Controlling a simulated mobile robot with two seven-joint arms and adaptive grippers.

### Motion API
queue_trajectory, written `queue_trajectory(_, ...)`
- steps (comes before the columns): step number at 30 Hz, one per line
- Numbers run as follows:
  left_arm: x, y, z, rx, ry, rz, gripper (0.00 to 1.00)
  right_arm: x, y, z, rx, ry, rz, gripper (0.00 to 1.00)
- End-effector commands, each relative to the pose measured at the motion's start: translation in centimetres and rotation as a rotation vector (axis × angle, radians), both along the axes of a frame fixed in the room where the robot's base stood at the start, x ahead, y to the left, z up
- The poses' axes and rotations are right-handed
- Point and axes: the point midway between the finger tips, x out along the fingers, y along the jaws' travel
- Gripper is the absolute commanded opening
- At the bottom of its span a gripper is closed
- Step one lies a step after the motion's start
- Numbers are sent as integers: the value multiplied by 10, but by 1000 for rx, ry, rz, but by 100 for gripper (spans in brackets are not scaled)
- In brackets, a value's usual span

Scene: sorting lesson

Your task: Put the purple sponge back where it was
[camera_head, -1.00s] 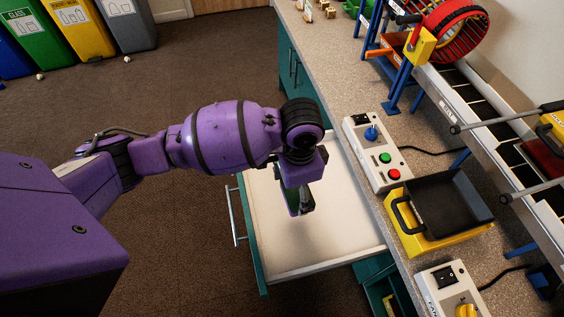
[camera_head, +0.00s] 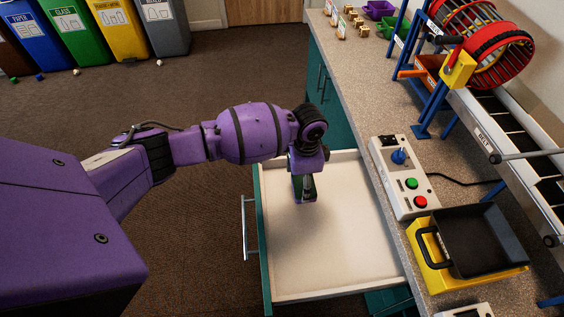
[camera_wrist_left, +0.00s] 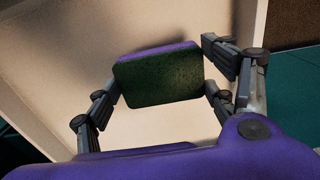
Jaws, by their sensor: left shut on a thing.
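The sponge (camera_wrist_left: 160,80) is purple on one face with a dark green face toward the wrist camera. My left gripper (camera_wrist_left: 163,95) is shut on it, with a finger at each side. In the head view the left gripper (camera_head: 305,193) hangs over the open drawer (camera_head: 335,255), pointing down. Little of the sponge can be made out there. The drawer's pale floor shows bare where I can see it; the part behind the gripper is hidden. In the wrist view the pale drawer floor (camera_wrist_left: 150,128) shows below and around the sponge. My right gripper is not in view.
The counter (camera_head: 350,90) runs along the drawer's right side. On it stand a switch box (camera_head: 405,185) and a black tray in a yellow frame (camera_head: 470,245). A conveyor (camera_head: 515,140) and red wheel (camera_head: 490,45) are farther right. Bins (camera_head: 120,25) stand far left.

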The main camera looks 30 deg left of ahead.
Motion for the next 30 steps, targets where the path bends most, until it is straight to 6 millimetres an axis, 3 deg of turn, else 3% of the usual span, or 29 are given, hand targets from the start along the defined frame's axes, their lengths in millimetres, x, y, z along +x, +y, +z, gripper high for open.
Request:
queue_trajectory(6,3,0,-28,0,-2,1,49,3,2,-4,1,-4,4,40)
queue_trajectory(18,3,-1,-33,0,-5,-1,49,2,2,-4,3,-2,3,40)
queue_trajectory(19,4,0,-33,0,-5,-1,80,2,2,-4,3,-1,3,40)
queue_trajectory(22,3,0,-32,0,-5,-1,93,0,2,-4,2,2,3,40)
queue_trajectory(30,3,0,-32,0,-5,0,96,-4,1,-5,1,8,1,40)
